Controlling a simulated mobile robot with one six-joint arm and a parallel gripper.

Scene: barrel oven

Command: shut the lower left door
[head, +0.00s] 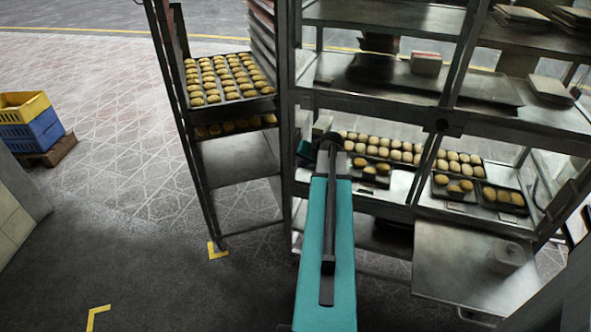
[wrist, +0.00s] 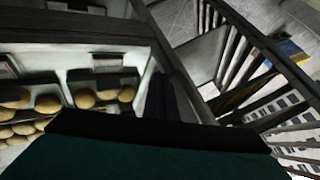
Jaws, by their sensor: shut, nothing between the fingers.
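The oven is a steel frame with openings in rows. Its lower left opening holds trays of rolls (head: 384,148), partly behind my arm. I cannot clearly make out the lower left door; a steel strip (head: 385,207) runs below these trays. My gripper (head: 322,142) is at the left side of this opening, by the frame's upright. In the wrist view its dark fingers (wrist: 165,98) are shut and empty, beside a steel edge, with rolls (wrist: 85,98) to the left. Whether it touches anything cannot be told.
A tall rack with a tray of rolls (head: 228,78) stands close on the left. A flat steel panel (head: 470,268) sticks out below the lower right opening. Yellow and blue crates (head: 30,122) stand far left. The floor at lower left is clear.

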